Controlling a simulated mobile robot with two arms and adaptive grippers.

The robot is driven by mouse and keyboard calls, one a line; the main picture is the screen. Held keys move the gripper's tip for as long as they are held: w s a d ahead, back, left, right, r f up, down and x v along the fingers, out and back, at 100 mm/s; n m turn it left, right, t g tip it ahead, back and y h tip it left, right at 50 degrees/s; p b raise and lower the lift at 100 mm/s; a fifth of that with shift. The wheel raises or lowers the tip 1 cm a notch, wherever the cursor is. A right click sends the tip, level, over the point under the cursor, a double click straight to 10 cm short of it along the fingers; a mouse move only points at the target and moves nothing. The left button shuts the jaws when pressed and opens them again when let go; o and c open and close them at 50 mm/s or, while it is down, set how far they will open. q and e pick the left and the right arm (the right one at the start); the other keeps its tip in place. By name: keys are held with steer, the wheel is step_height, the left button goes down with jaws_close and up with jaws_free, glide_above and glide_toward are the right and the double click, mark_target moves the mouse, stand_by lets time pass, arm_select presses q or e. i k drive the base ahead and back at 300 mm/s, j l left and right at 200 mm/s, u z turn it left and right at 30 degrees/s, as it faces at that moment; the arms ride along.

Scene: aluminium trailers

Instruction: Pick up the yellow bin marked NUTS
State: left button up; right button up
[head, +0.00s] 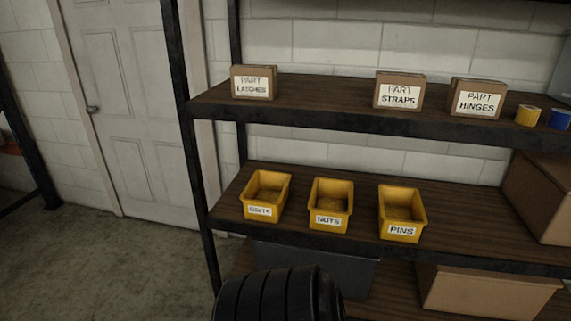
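The yellow bin marked NUTS (330,205) stands upright on the lower wooden shelf, in the middle of a row of three yellow bins. Its white label faces me, its top is open, and it looks empty. A yellow bin with a blurred label, perhaps BOLTS (266,196), stands to its left. The yellow bin marked PINS (401,214) stands to its right. There are gaps between the bins. Neither of my grippers is in view.
The upper shelf (330,113) overhangs the bins and holds cardboard boxes and two tape rolls. A dark post (193,150) stands left of the bins. A large cardboard box (545,195) is at the right. A black ribbed shape, unclear what, shows at the bottom edge.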

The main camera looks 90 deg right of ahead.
mark_target(331, 202)
steer(key=z, duration=3.1)
